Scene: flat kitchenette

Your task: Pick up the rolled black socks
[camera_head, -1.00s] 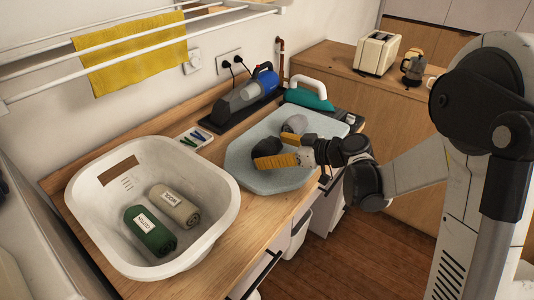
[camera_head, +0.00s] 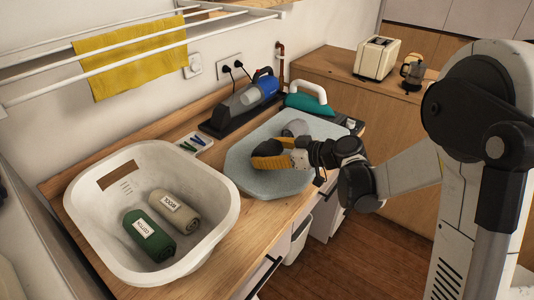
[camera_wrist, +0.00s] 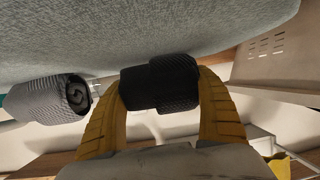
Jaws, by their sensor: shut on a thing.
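The rolled black socks (camera_head: 265,148) are at the grey-blue ironing mat (camera_head: 248,181), partly hidden by a yellow finger in the head view. My gripper (camera_head: 268,158) is shut on them. In the wrist view the black socks (camera_wrist: 160,83) sit between the two curved yellow fingers of my gripper (camera_wrist: 163,88). I cannot tell whether the socks still touch the mat. A rolled grey pair of socks (camera_head: 295,128) lies just behind them on the mat; this grey pair (camera_wrist: 48,99) is apart from my fingers in the wrist view.
A white basin (camera_head: 83,222) holds a green roll (camera_head: 150,235) and a beige roll (camera_head: 174,211). A handheld vacuum (camera_head: 245,100), a teal iron (camera_head: 308,98) and a small tray (camera_head: 194,143) stand along the wall. The mat's front is clear.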

